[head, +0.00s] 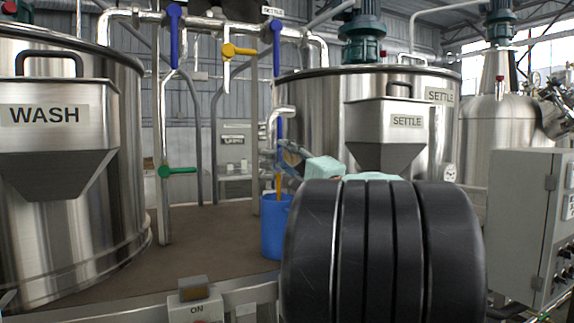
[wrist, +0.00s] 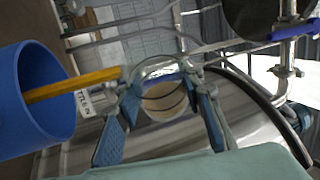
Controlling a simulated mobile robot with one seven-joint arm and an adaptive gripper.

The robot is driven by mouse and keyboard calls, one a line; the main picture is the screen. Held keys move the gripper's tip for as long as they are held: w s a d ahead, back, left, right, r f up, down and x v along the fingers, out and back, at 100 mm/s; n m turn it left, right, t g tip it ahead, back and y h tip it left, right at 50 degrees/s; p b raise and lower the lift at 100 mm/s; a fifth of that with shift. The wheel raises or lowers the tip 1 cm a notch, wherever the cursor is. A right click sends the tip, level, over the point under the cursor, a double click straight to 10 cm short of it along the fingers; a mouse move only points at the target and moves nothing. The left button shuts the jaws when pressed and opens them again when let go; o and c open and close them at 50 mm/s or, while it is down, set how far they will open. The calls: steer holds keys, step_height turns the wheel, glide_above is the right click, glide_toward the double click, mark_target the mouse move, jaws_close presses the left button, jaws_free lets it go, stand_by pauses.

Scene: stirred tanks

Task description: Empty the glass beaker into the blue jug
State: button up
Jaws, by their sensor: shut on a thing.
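The blue jug (head: 276,240) stands upright beyond my arm in the head view; its open mouth faces the camera at the left of the wrist view (wrist: 12,100). My gripper (wrist: 162,105) is shut on the clear glass beaker (wrist: 163,88), one blue-padded finger on each side. The beaker is tipped above the jug. An orange stream (wrist: 85,82) runs from its lip into the jug's mouth; it also shows in the head view (head: 279,186). How much liquid is left in the beaker is unclear. In the head view my arm hides part of the gripper (head: 292,156).
A WASH tank (head: 75,235) stands left and a SETTLE tank (head: 320,100) behind my arm. Pipes with blue, yellow and green valve handles (head: 182,170) rise between them. A grey control box (head: 525,210) is at right. The brown surface (head: 205,235) left of the jug is clear.

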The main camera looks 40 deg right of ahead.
steer(key=shift+a+r+n+b, duration=0.15)
steer(key=shift+n+b, duration=0.45)
steer(key=shift+b, duration=0.3)
stand_by(1.3)
